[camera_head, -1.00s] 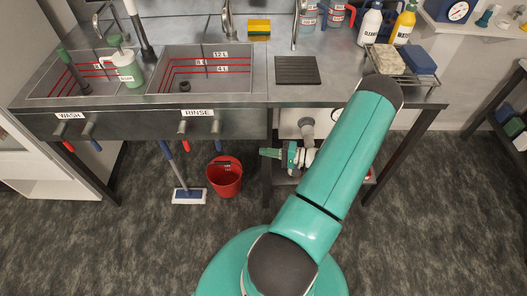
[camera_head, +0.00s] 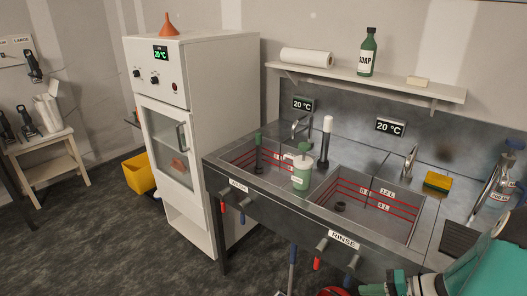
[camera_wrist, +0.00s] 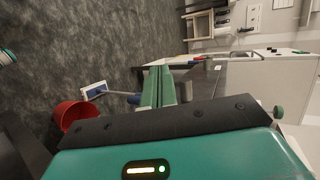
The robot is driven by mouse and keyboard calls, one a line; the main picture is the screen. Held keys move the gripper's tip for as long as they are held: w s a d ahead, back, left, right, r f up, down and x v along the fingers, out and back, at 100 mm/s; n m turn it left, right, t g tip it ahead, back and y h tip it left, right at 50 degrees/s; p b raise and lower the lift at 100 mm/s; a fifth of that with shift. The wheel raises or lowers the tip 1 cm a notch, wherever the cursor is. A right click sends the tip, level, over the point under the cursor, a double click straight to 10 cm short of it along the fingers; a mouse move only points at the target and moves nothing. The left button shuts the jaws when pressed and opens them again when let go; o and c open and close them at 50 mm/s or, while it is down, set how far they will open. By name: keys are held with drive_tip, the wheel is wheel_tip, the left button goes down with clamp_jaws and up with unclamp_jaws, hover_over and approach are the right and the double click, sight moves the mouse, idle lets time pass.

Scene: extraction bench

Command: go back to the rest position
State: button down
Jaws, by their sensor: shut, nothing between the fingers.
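My gripper (camera_head: 366,289) shows at the bottom edge of the head view, low in front of the sink bench, partly cut off by the frame. My teal arm (camera_head: 490,275) comes in from the lower right corner. In the wrist view the two green fingers (camera_wrist: 158,78) lie together with nothing between them. They point out over the floor beside the bench front. No rest position is marked in either view.
A white cabinet (camera_head: 210,80) stands left. A red bucket (camera_wrist: 72,115) and a mop (camera_wrist: 95,90) are near my gripper. Open floor lies left.

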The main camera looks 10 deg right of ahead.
drive_tip(key=s+a+r+n+h, duration=0.2)
drive_tip(key=a+r+h, duration=0.1)
drive_tip(key=a+r, duration=0.5)
drive_tip(key=s+a+r+n+h, duration=0.2)
drive_tip(key=s+a+r+h, duration=0.1)
drive_tip(key=a+r, duration=0.5)
drive_tip(key=s+a+r+n+g+h, duration=0.1)
drive_tip(key=s+a+r+n+h, duration=0.1)
drive_tip(key=a+r+h, duration=0.3)
drive_tip(key=a+r+n, duration=0.1)
drive_tip(key=a+r, duration=0.2)
drive_tip(key=r, duration=0.3)
drive_tip(key=shift+s+a, duration=0.25)
drive_tip(key=shift+s, duration=0.05)
